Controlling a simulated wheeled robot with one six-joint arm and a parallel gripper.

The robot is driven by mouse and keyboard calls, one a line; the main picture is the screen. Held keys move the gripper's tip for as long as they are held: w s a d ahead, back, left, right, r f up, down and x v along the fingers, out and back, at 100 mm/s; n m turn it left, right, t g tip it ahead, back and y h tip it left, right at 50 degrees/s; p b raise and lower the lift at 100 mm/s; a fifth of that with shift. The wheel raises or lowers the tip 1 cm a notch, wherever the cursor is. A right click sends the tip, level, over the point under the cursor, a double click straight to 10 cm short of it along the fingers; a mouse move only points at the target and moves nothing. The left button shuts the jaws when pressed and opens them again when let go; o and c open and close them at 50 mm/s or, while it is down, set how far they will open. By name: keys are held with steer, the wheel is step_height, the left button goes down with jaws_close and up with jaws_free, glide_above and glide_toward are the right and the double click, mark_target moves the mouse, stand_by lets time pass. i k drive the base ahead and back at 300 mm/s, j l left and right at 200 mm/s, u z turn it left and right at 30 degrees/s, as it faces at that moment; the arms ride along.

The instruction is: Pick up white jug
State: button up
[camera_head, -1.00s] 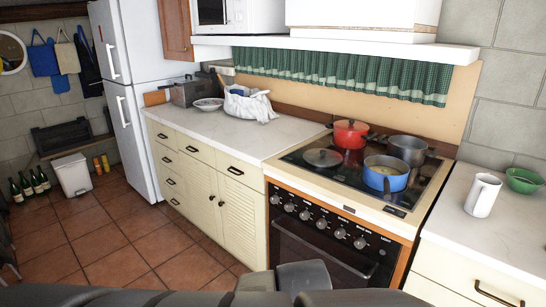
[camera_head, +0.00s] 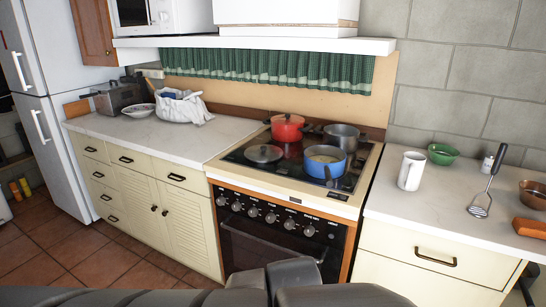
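The white jug (camera_head: 411,171) stands upright on the white countertop to the right of the stove, near the left end of that counter. Dark grey parts of my own arm show along the bottom edge of the view, well below and in front of the jug. I cannot make out my gripper's fingertips in this view.
The stove (camera_head: 357,201) holds a red pot (camera_head: 287,128), a blue pot (camera_head: 326,163), a grey pot (camera_head: 342,137) and a lid (camera_head: 264,153). Counter in front of the jug is clear.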

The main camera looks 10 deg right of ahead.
mark_target(412, 167)
steer(key=z, duration=1.35)
